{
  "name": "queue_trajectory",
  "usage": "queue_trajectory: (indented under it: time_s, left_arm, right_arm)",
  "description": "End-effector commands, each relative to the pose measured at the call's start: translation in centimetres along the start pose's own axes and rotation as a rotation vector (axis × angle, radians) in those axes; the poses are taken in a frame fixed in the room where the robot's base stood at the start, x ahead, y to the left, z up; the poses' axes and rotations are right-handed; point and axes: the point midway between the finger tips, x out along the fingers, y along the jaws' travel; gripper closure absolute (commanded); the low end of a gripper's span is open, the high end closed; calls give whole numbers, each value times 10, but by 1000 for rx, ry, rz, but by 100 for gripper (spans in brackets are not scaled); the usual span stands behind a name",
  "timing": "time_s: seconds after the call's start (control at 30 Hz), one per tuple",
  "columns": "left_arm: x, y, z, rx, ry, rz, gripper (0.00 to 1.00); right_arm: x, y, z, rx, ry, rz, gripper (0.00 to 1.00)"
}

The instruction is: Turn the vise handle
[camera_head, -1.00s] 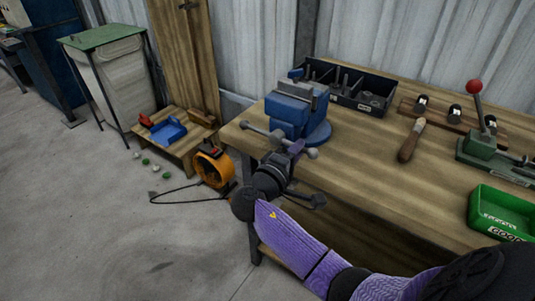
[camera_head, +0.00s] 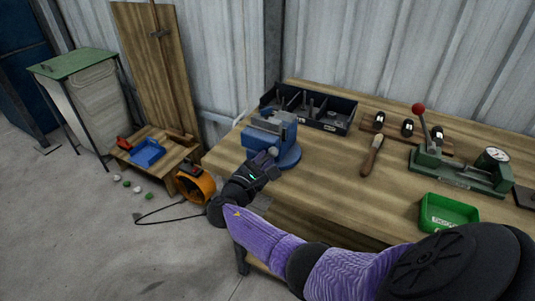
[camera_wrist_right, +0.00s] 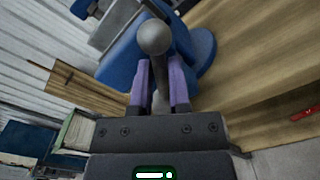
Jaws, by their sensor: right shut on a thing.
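The blue vise (camera_head: 272,132) stands on the near left corner of the wooden workbench. In the right wrist view its blue body (camera_wrist_right: 125,62) fills the upper middle. The vise handle shows there as a grey bar ending in a round ball (camera_wrist_right: 154,37). My right gripper (camera_head: 266,160) is at the front of the vise. In the right wrist view its two purple fingers (camera_wrist_right: 159,72) are on either side of the grey bar, shut on it just below the ball. In the head view the gripper hides most of the handle. My left gripper is in neither view.
A black divided bin (camera_head: 309,107) stands behind the vise. A wooden-handled tool (camera_head: 372,155), a green press with a red knob (camera_head: 455,170) and a green tray (camera_head: 447,213) are to the right. An orange reel (camera_head: 195,185) is on the floor left of the bench.

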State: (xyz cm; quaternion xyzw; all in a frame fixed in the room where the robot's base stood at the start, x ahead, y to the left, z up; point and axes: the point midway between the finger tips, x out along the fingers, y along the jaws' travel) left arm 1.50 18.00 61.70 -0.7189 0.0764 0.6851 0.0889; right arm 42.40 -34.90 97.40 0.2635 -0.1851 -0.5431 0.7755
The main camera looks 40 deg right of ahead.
Motion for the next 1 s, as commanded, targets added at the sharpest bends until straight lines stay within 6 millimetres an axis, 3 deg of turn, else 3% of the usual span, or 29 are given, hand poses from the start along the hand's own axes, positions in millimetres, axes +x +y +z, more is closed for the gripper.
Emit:
queue_trajectory:
  time_s: [0.4, 1.0]
  left_arm:
    - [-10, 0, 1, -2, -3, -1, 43]
    - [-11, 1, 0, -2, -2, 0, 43]
  right_arm:
    - [0, 14, -1, -220, 1, 0, 100]
    - [0, 16, -3, -272, 1, 0, 100]
